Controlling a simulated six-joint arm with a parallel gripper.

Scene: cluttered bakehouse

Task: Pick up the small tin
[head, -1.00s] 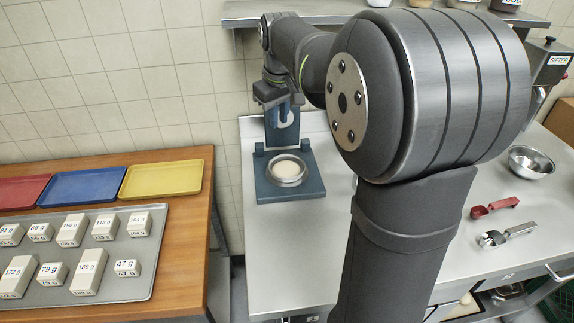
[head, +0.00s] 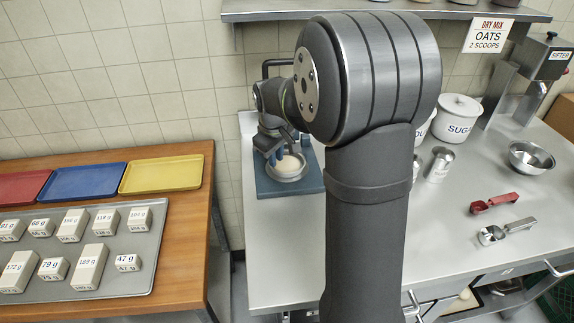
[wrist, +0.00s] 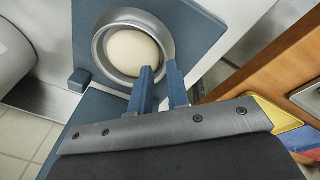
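A small round metal tin (head: 291,179) with a pale, rounded filling sits on the blue stand (head: 262,187) on the steel counter. In the wrist view, the tin (wrist: 101,48) is at the top centre, its pale filling showing inside the rim. My gripper (head: 274,157) is at the tin's left side in the head view. In the wrist view, my gripper (wrist: 160,70) is open, with a gap between its two blue fingers. One finger overlaps the tin's near rim and the other is by its right edge. I cannot tell whether they touch it.
A wooden table at left holds red, blue and yellow trays (head: 160,175) and a metal tray (head: 140,245) of labelled weights. On the counter at right are a sugar canister (head: 458,120), a metal cup (head: 440,164), a bowl (head: 530,158) and scoops (head: 492,203). A shelf (head: 300,15) runs above.

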